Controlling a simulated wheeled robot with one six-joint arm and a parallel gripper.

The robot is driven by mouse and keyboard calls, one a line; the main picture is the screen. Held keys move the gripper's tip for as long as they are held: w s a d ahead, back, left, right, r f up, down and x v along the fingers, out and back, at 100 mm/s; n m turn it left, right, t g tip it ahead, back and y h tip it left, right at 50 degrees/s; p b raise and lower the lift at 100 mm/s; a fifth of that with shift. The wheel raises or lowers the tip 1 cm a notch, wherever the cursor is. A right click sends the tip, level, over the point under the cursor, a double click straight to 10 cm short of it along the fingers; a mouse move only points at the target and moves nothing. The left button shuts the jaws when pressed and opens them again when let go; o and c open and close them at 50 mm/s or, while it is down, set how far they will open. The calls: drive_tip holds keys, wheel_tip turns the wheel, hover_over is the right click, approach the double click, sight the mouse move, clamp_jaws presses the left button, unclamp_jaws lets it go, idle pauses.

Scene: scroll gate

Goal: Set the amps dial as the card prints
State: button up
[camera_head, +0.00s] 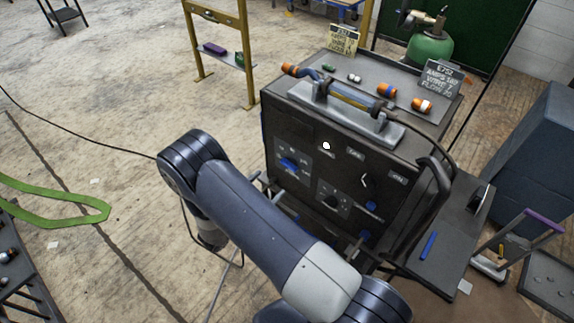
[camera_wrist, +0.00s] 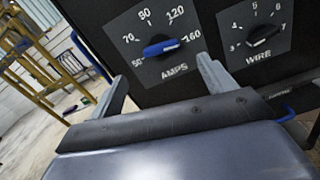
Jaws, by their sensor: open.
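The amps dial (camera_wrist: 162,48) is a blue bar knob on a dark plate marked 50 to 160 in the wrist view. Its bar lies nearly level, tilted up to the right toward 160; I cannot tell which end is the pointer. It also shows in the head view (camera_head: 290,164) on the welder's front. My gripper (camera_wrist: 162,69) is open and empty, its fingers below the knob to either side in the picture. Contact is not visible. A dark card (camera_head: 440,78) on the welder's top has AMPS, WIRE and FLOW lines; its small digits are unclear. A yellowish card (camera_head: 344,40) stands farther back.
The wire dial (camera_wrist: 264,36) sits right of the amps dial. The welder (camera_head: 320,135) carries a grey top handle and several small rolls. A dark hose curves along its right side. A side shelf (camera_head: 445,235) and a blue cabinet (camera_head: 540,150) stand right.

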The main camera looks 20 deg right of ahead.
sight(286, 167)
drive_tip(key=p+x, duration=0.1)
drive_tip(key=x, duration=0.8)
drive_tip(key=shift+p, duration=0.3)
drive_tip(key=c, duration=1)
drive_tip(key=shift+f+n+b, duration=0.1)
drive_tip(key=shift+n+b, duration=0.2)
drive_tip(key=shift+b, duration=0.05)
drive_tip(key=shift+n+b, duration=0.4)
drive_tip(key=shift+b, duration=0.15)
drive_tip(key=n+b, duration=0.3)
drive_tip(key=n, duration=0.5)
drive_tip(key=shift+a+b, duration=0.1)
drive_tip(key=shift+b, duration=0.25)
drive_tip(key=shift+n, duration=0.3)
